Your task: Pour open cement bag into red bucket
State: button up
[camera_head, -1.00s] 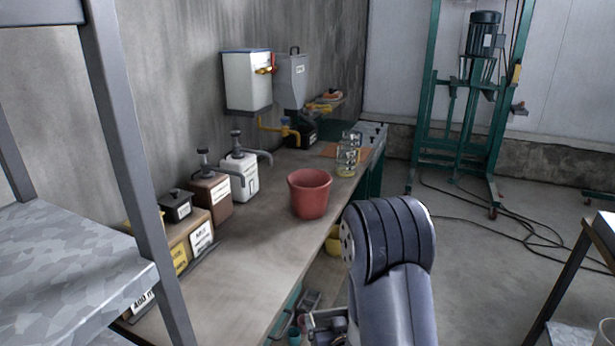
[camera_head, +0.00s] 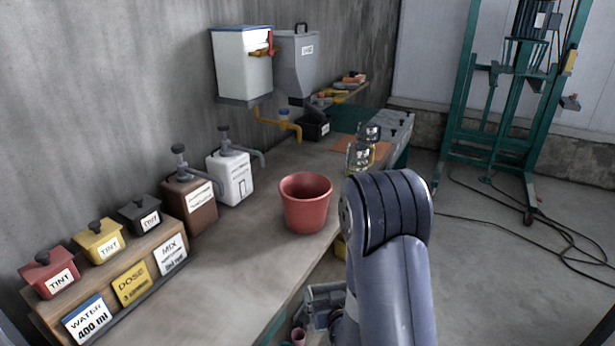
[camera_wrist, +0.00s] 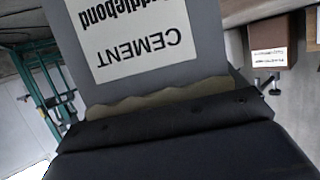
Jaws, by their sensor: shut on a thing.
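The red bucket (camera_head: 306,203) stands upright on the workbench in the head view, left of my arm; its inside looks empty where it shows. The cement bag (camera_wrist: 205,55) fills the upper middle of the wrist view: grey, with a white label reading CEMENT upside down in the picture and a ragged tan paper edge. My gripper (camera_wrist: 165,118) shows as a dark bar across the bag's lower edge in the wrist view and is shut on the bag. In the head view the bag is not visible, and my arm covers part of that area.
The workbench (camera_head: 225,275) has a tint rack (camera_head: 128,285), a brown dispenser (camera_head: 190,207) and a white dispenser (camera_head: 231,180) left of the bucket. Glass jars (camera_head: 360,157) stand behind it. A wall tank (camera_head: 243,63) and grey hopper (camera_head: 297,65) hang above. A green frame mixer (camera_head: 520,95) stands beyond open floor.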

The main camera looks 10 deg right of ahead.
aim_at(305, 195)
jog(key=i+l+u, duration=0.1)
jog(key=i+l, duration=0.25)
jog(key=i+l+u, duration=0.1)
jog(key=i+l, duration=0.2)
jog(key=l, duration=0.25)
